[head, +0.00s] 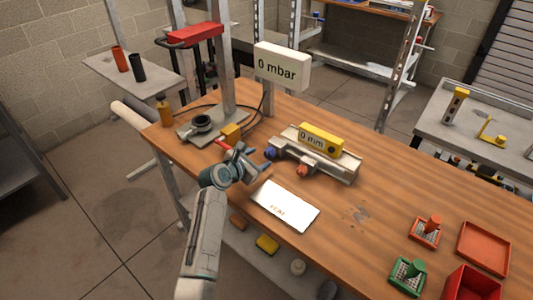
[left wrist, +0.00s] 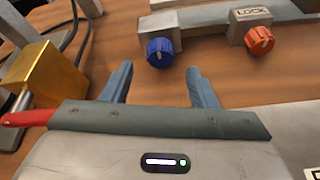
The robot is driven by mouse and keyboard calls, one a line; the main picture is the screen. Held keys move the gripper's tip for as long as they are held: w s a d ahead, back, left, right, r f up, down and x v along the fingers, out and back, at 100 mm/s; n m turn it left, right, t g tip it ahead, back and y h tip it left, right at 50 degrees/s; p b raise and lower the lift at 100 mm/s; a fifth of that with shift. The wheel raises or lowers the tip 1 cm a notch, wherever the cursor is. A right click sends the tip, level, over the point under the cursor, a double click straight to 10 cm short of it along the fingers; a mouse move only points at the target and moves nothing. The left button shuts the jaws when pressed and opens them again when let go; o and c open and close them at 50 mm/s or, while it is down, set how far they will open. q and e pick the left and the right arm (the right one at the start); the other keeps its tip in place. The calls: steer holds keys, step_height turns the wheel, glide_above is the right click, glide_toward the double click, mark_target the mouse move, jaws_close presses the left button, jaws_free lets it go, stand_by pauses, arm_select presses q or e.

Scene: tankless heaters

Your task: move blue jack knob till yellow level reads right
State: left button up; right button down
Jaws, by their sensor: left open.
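The blue jack knob (head: 270,152) is at the left end of a grey metal jack on the wooden table. It also shows in the left wrist view (left wrist: 159,52), just beyond my fingertips and roughly between them, apart from them. The yellow level (head: 322,138) sits on top of the jack, and its display reads 0 mm. My left gripper (head: 257,158) is open and empty, close to the knob; its two blue fingers (left wrist: 158,74) point toward it. My right gripper is not in view.
An orange knob (left wrist: 259,40) by a LOCK label is right of the blue one. A white card (head: 285,205) lies in front of the jack. A yellow block with a red lever (left wrist: 55,80) is close left. A 0 mbar display (head: 282,68) stands behind.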

mark_target(267, 154)
arm_select(q)
steer(key=x, duration=0.4)
steer(key=shift+w+f, duration=0.1)
steer(key=shift+w+d+f, duration=0.2)
steer(key=shift+w+d, duration=0.1)
steer(key=shift+w, duration=0.1)
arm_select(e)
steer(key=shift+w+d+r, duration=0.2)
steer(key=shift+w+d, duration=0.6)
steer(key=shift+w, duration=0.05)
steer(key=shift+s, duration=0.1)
